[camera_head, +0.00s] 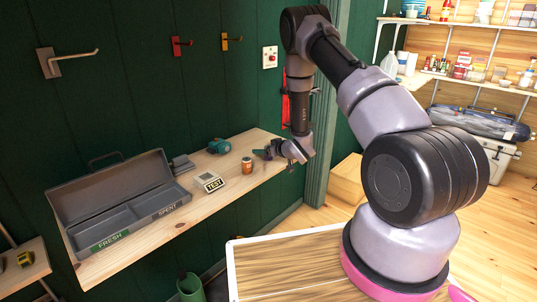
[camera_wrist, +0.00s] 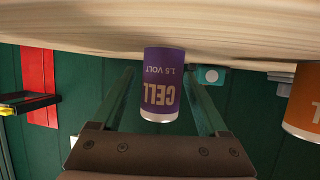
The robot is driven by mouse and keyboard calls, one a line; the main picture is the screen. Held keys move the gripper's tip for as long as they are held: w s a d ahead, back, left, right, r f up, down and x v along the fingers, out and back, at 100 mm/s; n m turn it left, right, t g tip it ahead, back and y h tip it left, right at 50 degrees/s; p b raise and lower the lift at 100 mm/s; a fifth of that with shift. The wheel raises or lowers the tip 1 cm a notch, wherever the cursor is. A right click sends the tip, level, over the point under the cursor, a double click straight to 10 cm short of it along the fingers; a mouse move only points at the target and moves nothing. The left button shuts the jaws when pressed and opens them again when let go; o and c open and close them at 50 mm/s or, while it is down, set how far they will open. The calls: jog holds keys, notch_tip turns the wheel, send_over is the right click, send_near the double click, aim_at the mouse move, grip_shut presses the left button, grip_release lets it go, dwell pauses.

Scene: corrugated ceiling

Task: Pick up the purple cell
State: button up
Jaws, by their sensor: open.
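The purple cell (camera_wrist: 162,80), marked "CELL 1.5 VOLT", shows in the wrist view at the shelf surface. It appears upside down there. The two fingers of my gripper (camera_wrist: 163,92) are apart, one on each side of the cell, with gaps visible beside it. In the head view my gripper (camera_head: 275,151) is low over the right end of the wooden shelf (camera_head: 150,236). I cannot clearly make out the purple cell there.
An orange cell (camera_head: 247,165) stands left of my gripper, also in the wrist view (camera_wrist: 306,103). Further left are a tester marked TEST (camera_head: 211,184), a teal object (camera_head: 219,146) and an open grey toolbox (camera_head: 107,184) with compartments labelled FRESH and SPENT. A green wall stands behind.

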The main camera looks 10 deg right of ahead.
grip_shut()
jog(key=shift+r, duration=0.1)
